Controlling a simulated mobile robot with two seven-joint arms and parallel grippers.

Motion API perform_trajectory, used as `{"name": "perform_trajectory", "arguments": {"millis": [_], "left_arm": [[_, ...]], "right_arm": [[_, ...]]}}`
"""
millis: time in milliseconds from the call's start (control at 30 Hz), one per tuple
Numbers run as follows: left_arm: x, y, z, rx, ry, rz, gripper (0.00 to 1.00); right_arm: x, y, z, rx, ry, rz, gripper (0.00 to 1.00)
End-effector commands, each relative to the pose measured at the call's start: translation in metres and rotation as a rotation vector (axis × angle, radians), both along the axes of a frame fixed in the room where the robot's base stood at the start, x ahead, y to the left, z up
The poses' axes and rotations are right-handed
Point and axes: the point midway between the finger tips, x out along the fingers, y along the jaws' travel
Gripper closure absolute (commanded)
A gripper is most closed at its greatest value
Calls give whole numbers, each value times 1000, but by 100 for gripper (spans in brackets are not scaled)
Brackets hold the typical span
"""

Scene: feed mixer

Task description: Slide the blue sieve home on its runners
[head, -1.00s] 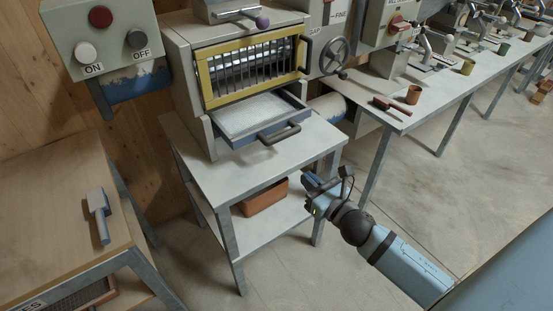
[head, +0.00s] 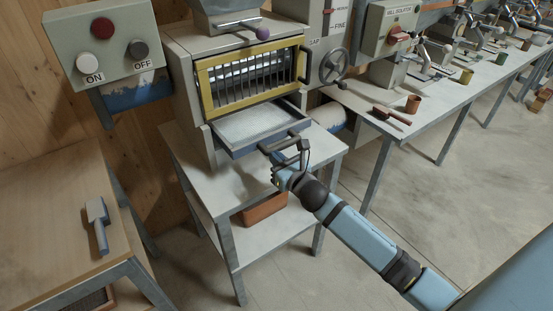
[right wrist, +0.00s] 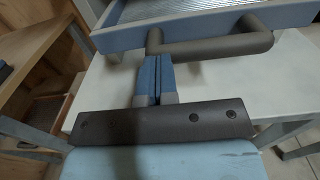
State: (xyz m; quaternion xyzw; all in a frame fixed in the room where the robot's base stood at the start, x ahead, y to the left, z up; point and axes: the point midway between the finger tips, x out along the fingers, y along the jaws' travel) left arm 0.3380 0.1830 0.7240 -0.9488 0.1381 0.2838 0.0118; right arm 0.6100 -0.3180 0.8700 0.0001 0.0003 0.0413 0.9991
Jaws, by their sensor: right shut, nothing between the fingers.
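The blue sieve (head: 250,128) is a shallow tray with a pale mesh floor. It sticks out of the machine below the yellow-framed grille. Its grey bar handle (right wrist: 215,46) and blue front (right wrist: 200,28) fill the top of the right wrist view. My right gripper (right wrist: 154,60) is shut and empty, its blue fingers together. The fingertips point at the sieve front by the handle's left end; I cannot tell whether they touch. In the head view my right gripper (head: 284,158) partly hides the handle. The runners are hidden. My left gripper is not in view.
The machine stands on a grey table (head: 200,180) with an orange-brown bin (head: 265,207) on its lower shelf. An ON/OFF box (head: 105,45) hangs at left. A bench (head: 75,215) with a grey-blue tool stands front left. A long bench runs back right.

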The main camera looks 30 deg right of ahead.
Motion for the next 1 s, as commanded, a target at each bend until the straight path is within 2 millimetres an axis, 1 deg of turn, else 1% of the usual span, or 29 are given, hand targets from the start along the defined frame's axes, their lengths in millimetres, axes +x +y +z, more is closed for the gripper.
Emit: {"name": "perform_trajectory", "arguments": {"millis": [267,367,467,700,800,900,1000], "left_arm": [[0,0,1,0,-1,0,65],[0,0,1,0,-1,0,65],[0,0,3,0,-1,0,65],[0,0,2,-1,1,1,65],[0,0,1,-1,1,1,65],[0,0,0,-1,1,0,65],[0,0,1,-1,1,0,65]], "right_arm": [[0,0,0,0,0,0,100],[4,0,0,-1,0,0,100],[20,1,2,-2,-2,0,100],[76,6,1,-3,-3,0,100],[92,7,0,-2,-1,0,100],[101,8,0,-2,-1,-1,100],[105,8,0,-1,-1,-1,100]]}}
